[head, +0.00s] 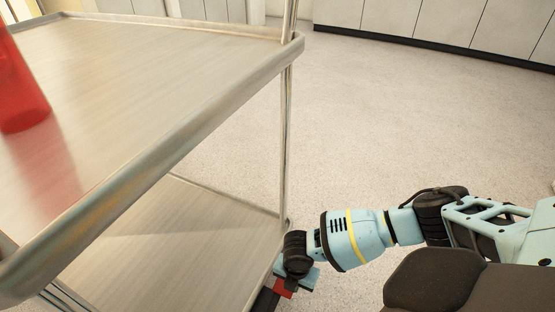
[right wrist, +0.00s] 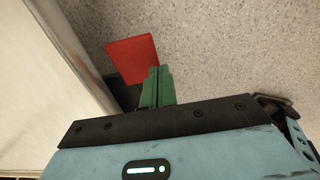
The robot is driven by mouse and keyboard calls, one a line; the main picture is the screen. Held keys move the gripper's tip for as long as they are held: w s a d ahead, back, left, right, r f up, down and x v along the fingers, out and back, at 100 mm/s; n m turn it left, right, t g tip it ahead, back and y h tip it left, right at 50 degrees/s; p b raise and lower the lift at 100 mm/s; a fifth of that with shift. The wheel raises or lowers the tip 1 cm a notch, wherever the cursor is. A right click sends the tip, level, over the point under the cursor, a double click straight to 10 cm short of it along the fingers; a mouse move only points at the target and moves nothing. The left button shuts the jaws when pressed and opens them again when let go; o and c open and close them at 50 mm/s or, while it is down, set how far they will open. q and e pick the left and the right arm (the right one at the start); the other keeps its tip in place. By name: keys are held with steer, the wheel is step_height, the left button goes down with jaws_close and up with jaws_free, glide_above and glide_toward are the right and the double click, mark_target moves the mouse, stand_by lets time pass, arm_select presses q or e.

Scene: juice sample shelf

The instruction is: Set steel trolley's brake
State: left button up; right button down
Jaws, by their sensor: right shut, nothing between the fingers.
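The steel trolley (head: 235,85) fills the left of the head view, with an upper and a lower shelf. A flat red brake pedal (head: 284,287) shows low by its near right corner post. In the right wrist view the red pedal (right wrist: 132,58) sticks out over the floor beside the trolley's side. My right gripper (head: 302,279) is low beside that corner. Its green fingers (right wrist: 157,76) are shut and empty, with their tips at the pedal's lower right edge. I cannot tell whether they touch it. My left gripper is not in view.
A red, see-through container (head: 20,90) stands on the upper shelf at the left. The lower shelf (head: 165,250) looks bare where visible. Speckled floor (head: 400,125) is clear to the right, up to pale cabinets (head: 430,25) along the back.

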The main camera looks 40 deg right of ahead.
steer(key=shift+f+b, duration=0.75)
steer(key=shift+f, duration=0.5)
stand_by(0.7)
steer(key=shift+r, duration=0.15)
steer(key=shift+r+p, duration=2.85)
steer(key=shift+r, duration=0.6)
steer(key=shift+f, duration=0.1)
